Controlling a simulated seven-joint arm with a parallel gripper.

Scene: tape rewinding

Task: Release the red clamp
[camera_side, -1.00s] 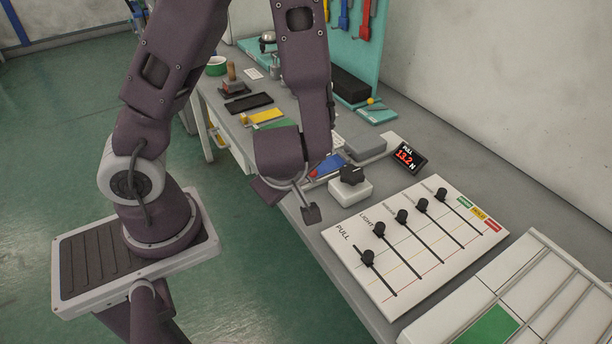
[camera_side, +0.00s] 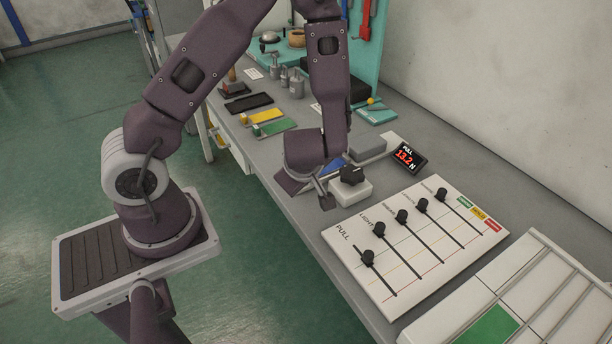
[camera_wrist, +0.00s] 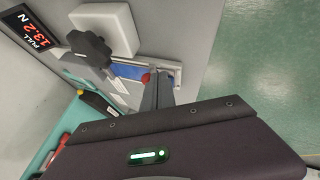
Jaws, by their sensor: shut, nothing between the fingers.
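A small red part, which looks like the red clamp (camera_wrist: 145,78), shows at the edge of a blue piece (camera_wrist: 128,71) in the wrist view. It is partly hidden by the fingers of my gripper (camera_wrist: 159,76). My gripper is shut and empty, its tips right beside or over the red part; I cannot tell whether they touch it. In the side view my gripper (camera_side: 326,200) hangs low over the front edge of the bench, left of the white box with the black knob (camera_side: 352,175). The red part is hidden there behind my gripper.
A display (camera_side: 409,157) reads PULL 13.2 N. Yellow (camera_side: 262,117) and green (camera_side: 275,127) plates lie farther back. A teal tool board (camera_side: 370,60) stands behind.

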